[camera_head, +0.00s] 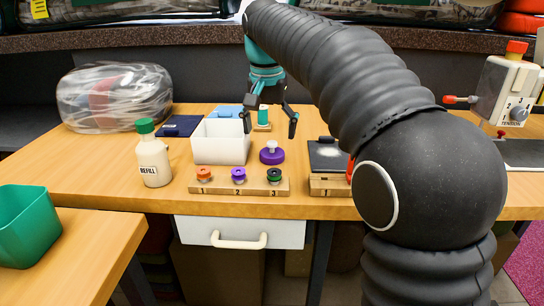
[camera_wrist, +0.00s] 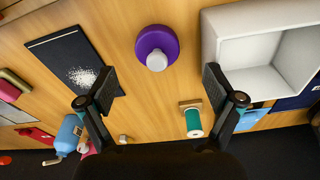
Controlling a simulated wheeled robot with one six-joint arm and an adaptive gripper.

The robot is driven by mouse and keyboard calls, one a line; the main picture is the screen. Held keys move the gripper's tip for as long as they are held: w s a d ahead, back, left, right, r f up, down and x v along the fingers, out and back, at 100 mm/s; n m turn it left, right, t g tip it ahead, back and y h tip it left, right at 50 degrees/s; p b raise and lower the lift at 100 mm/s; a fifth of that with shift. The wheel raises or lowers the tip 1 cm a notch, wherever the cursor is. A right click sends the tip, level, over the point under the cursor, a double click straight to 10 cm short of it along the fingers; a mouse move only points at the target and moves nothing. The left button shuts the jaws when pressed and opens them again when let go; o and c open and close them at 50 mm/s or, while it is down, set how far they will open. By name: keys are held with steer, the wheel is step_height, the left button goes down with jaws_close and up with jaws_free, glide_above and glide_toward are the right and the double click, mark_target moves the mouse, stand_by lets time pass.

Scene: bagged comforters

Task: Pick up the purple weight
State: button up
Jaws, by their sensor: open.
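The purple weight (camera_head: 271,156) is a round disc with a pale knob on top. It stands upright on the wooden table, just right of the white box, in the head view. In the wrist view the purple weight (camera_wrist: 157,47) lies beyond the fingertips, near the top middle, with its knob toward me. My gripper (camera_head: 270,128) is open and empty, above and a little behind the weight. In the wrist view my gripper's fingertips (camera_wrist: 158,84) are spread wide, one on each side below the weight, apart from it.
The white box (camera_head: 221,142) stands left of the weight. A wooden rack (camera_head: 238,187) with coloured knobs lies in front. A dark plate with white powder (camera_head: 328,154) is on the right. A teal spool (camera_wrist: 194,124) is near the right finger. A bottle (camera_head: 153,160) stands left.

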mark_target(272, 142)
steer(key=shift+w+d+f+b, duration=0.15)
steer(key=shift+w+f+b, duration=0.05)
steer(key=shift+f, duration=1.15)
steer(key=shift+w+d+f+b, duration=0.1)
steer(key=shift+w+f+b, duration=0.1)
steer(key=shift+f, duration=1.15)
steer(key=c, duration=1.4)
